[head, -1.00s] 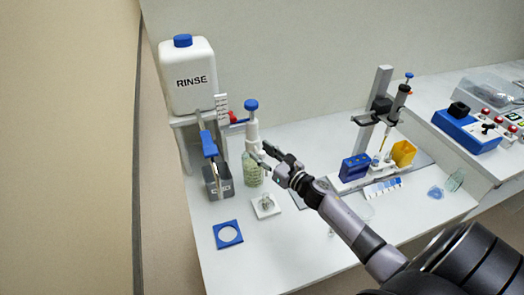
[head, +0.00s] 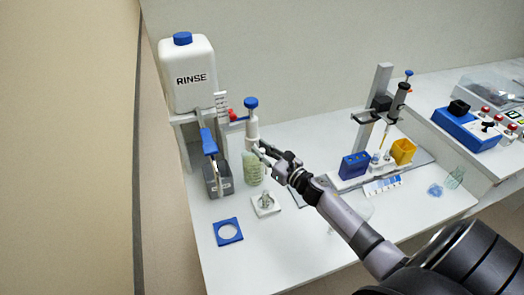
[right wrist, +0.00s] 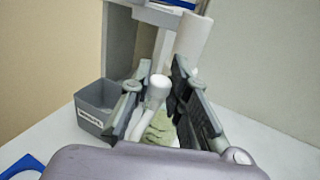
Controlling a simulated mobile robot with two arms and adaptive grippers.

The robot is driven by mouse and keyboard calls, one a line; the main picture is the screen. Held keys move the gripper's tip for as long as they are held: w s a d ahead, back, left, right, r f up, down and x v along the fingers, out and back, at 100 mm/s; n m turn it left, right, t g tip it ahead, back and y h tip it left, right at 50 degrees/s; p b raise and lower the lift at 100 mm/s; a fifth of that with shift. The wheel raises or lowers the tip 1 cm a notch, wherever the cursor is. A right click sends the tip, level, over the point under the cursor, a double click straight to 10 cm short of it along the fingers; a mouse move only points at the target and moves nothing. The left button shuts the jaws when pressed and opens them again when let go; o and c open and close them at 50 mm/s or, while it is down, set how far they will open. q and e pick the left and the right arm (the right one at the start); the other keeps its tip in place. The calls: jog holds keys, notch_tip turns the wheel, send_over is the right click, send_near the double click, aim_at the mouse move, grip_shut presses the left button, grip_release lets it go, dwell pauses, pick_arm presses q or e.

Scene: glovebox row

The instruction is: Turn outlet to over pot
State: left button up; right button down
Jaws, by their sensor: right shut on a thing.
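The dispenser has a blue knob (head: 251,103) and a white body (head: 252,128) on a pale green bottle (head: 252,168). Its white outlet (right wrist: 158,84) shows between my fingers in the right wrist view, with a curved tube running down toward me. My right gripper (head: 261,151) is at the dispenser's head, shut on the outlet; the fingers partly hide it in the head view. The small clear pot (head: 265,200) stands on a white square tile (head: 274,210), in front of the bottle and below my gripper. My left gripper is not in view.
A grey bin (head: 224,187) stands left of the bottle, below the blue-handled tap (head: 208,142) of the RINSE tank (head: 189,78). A blue square frame (head: 219,240) lies at the front left. A pipette stand (head: 378,100) and blue rack (head: 354,166) stand to the right.

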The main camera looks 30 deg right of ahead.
dwell(0.6)
jog(key=w+a+m+g+h+b, duration=0.2)
jog(key=a+m+h+b, duration=0.3)
jog(key=h, duration=0.6)
jog(key=shift+w+a+m+h+b, duration=0.3)
jog(key=shift+w+m, duration=0.4)
jog(key=shift+m, duration=0.6)
jog(key=c, duration=1.5)
grip_release()
jog(key=shift+d, duration=0.1)
